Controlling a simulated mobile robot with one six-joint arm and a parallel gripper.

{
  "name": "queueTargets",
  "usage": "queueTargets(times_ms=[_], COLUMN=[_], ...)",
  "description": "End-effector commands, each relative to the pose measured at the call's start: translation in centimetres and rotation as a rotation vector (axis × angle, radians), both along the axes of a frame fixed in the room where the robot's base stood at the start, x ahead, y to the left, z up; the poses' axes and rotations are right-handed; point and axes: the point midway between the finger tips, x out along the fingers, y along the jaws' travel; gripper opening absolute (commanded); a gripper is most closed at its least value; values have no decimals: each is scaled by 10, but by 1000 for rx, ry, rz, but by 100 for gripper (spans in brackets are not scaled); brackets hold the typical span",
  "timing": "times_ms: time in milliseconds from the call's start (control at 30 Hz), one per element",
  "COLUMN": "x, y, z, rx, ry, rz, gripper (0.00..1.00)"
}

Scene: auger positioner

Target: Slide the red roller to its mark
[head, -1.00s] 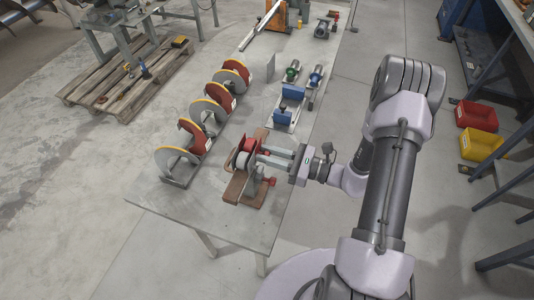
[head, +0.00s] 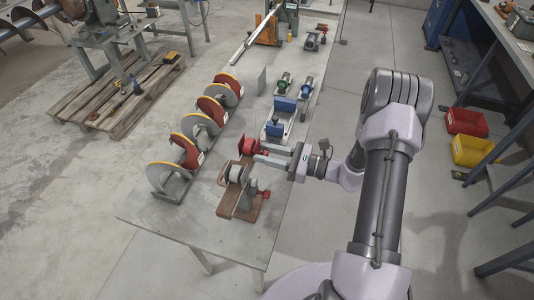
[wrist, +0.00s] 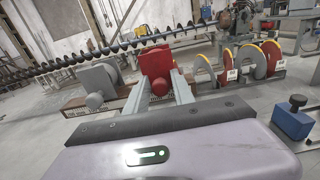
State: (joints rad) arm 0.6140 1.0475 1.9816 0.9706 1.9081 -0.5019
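The red roller (head: 247,146) sits at the far end of the brown base (head: 228,207), apart from the grey roller (head: 236,173) on the near part of that base. In the wrist view the red roller (wrist: 156,63), with a red knob, is between my two finger ends, and the grey roller (wrist: 100,76) stands to its left. My gripper (head: 258,153) reaches in from the right with its fingers closed on either side of the red roller. I cannot make out the mark. Part of the base is hidden by the fingers in the wrist view.
A row of red and grey yellow-edged auger discs (head: 205,124) stands left of the base. Blue blocks (head: 284,104) and small motors (head: 304,86) stand beyond the gripper. The table's near end (head: 190,232) is clear. Red and yellow bins (head: 466,121) lie on the floor at right.

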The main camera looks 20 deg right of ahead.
Motion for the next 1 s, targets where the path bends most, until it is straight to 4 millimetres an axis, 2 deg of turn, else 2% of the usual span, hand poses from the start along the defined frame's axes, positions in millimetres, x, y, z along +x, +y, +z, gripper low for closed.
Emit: queueTargets(times_ms=[167,267,467,733,900,1000], x=[-1,-5,-32,-82,-98,-102], y=[-1,-9,-47,-114,-136,-141], z=[0,1,2,2,1,0], rx=[0,0,1,-1,0,1], ry=[0,0,0,-1,0,1], rz=[0,-3,-7,-5,-2,-1], gripper=[30,30,30,30,30,30])
